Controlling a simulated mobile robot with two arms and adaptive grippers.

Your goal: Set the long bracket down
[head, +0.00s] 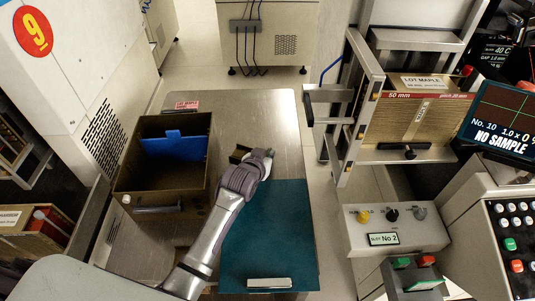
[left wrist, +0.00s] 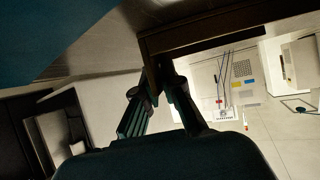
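A pale metal bar (head: 269,283) lies flat near the front edge of the teal mat (head: 262,232). I cannot tell whether it is the long bracket. My left gripper (head: 240,154) is beyond the mat's far edge, just right of the brown open box (head: 195,190). A small dark and tan shape shows at its fingertips. I cannot tell whether it is a held part or the fingers themselves. In the left wrist view the two dark fingers (left wrist: 157,82) lean towards each other against a dark brown edge. What is between their tips is too dark to tell. My right gripper is out of view.
The brown box holds a blue piece (head: 176,146). Bare bench top (head: 262,112) lies beyond my left gripper. A control box with knobs (head: 393,229) and a metal frame stand at the right. White machine housings flank the left.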

